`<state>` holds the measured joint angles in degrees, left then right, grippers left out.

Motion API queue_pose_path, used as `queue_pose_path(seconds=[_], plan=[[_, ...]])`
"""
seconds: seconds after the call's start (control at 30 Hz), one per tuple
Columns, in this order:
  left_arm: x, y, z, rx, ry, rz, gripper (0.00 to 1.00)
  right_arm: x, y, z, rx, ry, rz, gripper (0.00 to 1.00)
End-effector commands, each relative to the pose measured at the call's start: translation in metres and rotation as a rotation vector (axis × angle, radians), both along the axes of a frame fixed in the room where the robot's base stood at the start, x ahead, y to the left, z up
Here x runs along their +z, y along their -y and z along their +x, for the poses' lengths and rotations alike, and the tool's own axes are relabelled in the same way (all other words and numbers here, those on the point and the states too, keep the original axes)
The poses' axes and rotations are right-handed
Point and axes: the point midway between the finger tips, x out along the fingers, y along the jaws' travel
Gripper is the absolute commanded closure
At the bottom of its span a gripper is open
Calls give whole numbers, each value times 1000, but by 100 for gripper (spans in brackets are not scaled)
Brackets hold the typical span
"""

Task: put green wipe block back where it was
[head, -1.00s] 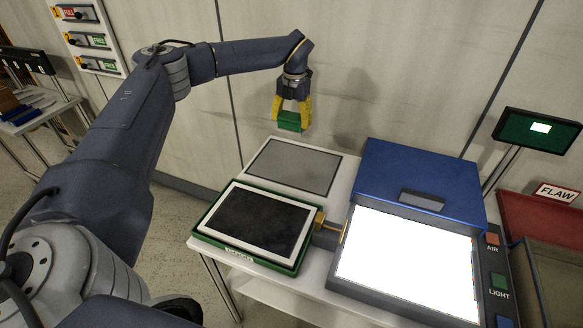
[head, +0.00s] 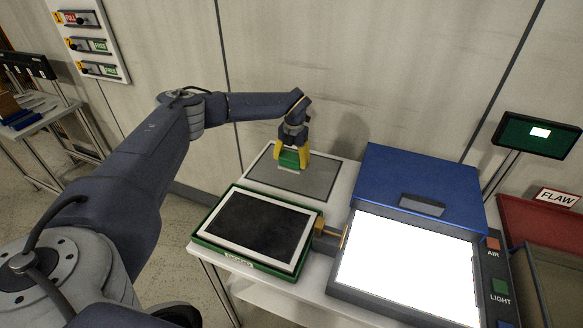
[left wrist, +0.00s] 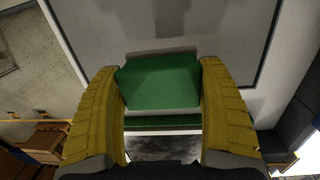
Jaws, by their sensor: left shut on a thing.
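The green wipe block (head: 289,159) is held between the yellow fingers of my left gripper (head: 290,164). In the left wrist view the block (left wrist: 160,84) shows a green face with a grey layer along its edge, and the fingers of the gripper (left wrist: 161,100) press on both its sides. The block is over the grey mat (head: 318,182) on the white table, at the mat's back left part. I cannot tell whether the block touches the mat. My right gripper is not in view.
A green tray with a white-framed dark panel (head: 258,228) stands in front of the mat. A blue-lidded light box (head: 420,185) with a bright white panel is to the right. A small screen (head: 540,133) and a red FLAW bin (head: 520,222) are farther right.

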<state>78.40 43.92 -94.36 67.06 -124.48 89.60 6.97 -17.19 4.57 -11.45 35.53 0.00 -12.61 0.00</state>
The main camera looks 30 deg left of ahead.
Motion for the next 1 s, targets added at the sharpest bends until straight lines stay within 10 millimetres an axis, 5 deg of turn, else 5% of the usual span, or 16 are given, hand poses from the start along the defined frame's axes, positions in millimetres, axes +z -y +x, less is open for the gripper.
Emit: queue_pose_path(seconds=[0.33, 0.8, 0.83, 1.0], plan=[[-38, 1, 0, 0, -2, 0, 70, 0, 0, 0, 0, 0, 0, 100], [-44, 0, 0, 1, -1, 0, 70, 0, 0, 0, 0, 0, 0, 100], [-43, 0, 0, 1, -1, 0, 21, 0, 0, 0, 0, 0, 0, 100], [-43, 0, 0, 0, -1, 0, 1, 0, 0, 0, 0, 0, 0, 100]])
